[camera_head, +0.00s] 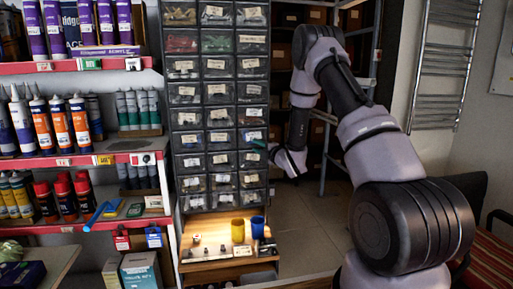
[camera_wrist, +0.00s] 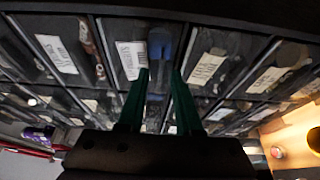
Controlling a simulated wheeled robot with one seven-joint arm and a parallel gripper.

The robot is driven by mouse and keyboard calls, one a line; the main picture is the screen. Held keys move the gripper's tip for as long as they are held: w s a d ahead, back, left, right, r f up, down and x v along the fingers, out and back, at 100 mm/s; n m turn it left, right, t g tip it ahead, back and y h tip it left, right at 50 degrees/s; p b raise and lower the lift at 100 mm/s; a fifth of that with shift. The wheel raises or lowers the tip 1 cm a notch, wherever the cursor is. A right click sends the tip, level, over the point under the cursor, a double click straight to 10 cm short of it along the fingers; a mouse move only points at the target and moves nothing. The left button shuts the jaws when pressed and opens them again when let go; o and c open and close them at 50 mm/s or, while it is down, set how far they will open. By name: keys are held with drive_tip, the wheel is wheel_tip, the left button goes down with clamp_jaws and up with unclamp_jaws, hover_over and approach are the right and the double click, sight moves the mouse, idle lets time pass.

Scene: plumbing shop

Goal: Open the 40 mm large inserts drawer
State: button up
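The dark drawer cabinet (camera_head: 202,100) stands left of centre in the head view, with columns of small labelled drawers. All the drawers I can make out look closed. My gripper (camera_head: 262,145) is at the cabinet's right column, around mid-height. In the wrist view its two green fingers (camera_wrist: 160,84) are apart with a gap between them, pointing at the drawer fronts. A drawer label (camera_wrist: 132,60) that seems to end in "inserts" shows just left of the fingers; its full text is too blurred to read. I cannot tell which drawer is the 40 mm large inserts one, or whether the fingers touch a front.
A lit wooden ledge (camera_head: 205,262) below the drawers holds a yellow cup (camera_head: 238,231), a blue cup (camera_head: 257,227) and small parts. Shelves (camera_head: 85,161) of tubes and cans stand to the left. Open floor (camera_head: 308,212) lies right of the cabinet, with a chair at far right.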

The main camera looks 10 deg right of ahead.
drive_tip(key=shift+w+a, duration=0.15)
drive_tip(key=shift+w, duration=0.15)
clamp_jaws()
idle(1.3)
